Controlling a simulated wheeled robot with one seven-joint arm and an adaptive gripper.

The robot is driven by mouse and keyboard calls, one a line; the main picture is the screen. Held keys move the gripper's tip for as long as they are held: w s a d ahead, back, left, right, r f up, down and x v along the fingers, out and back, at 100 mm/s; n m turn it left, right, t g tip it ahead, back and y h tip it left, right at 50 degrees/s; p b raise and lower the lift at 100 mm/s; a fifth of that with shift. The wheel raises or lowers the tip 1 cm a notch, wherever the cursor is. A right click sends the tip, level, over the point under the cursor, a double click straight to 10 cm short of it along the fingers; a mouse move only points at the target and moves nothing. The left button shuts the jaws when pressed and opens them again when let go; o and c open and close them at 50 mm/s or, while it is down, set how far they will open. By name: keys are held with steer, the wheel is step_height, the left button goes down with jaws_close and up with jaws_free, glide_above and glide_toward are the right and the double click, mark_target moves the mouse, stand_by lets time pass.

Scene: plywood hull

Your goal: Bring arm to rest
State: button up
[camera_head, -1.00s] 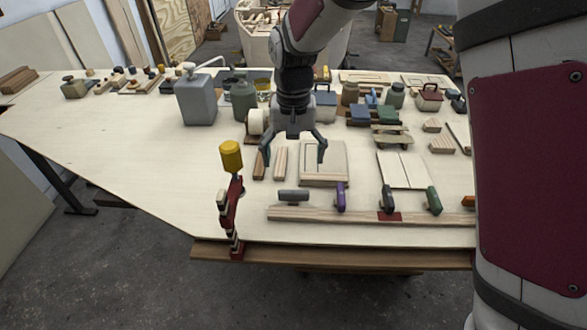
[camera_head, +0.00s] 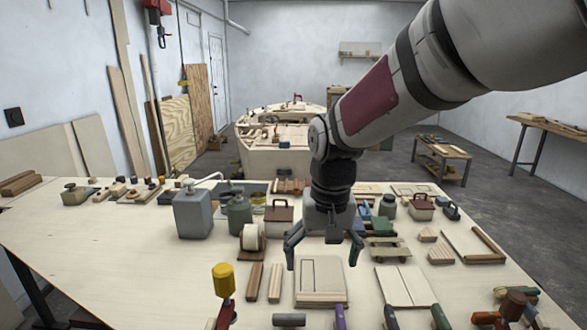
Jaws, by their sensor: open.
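My gripper (camera_head: 324,262) hangs from my arm (camera_head: 385,95), pointing down above the middle of the plywood workbench (camera_head: 120,245). Its two fingers are spread apart with nothing between them. A light wooden board (camera_head: 320,274) lies on the bench just below and in front of the fingers. Two short wood strips (camera_head: 264,282) lie left of that board. The gap between fingertips and bench is hard to judge.
A grey can (camera_head: 193,213), a green can (camera_head: 238,215) and a tape roll (camera_head: 250,237) stand left of my gripper. A yellow-handled clamp (camera_head: 223,281) rises at the front. The left bench area is largely clear.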

steer(key=s+d+r+t, duration=0.2)
steer(key=s+d+r, duration=0.2)
steer(key=s+d, duration=0.3)
steer(key=s+d+r+t, duration=0.2)
steer(key=s+d, duration=0.5)
steer(key=s, duration=0.7)
steer(key=shift+r, duration=0.9)
steer(key=shift+a, duration=0.15)
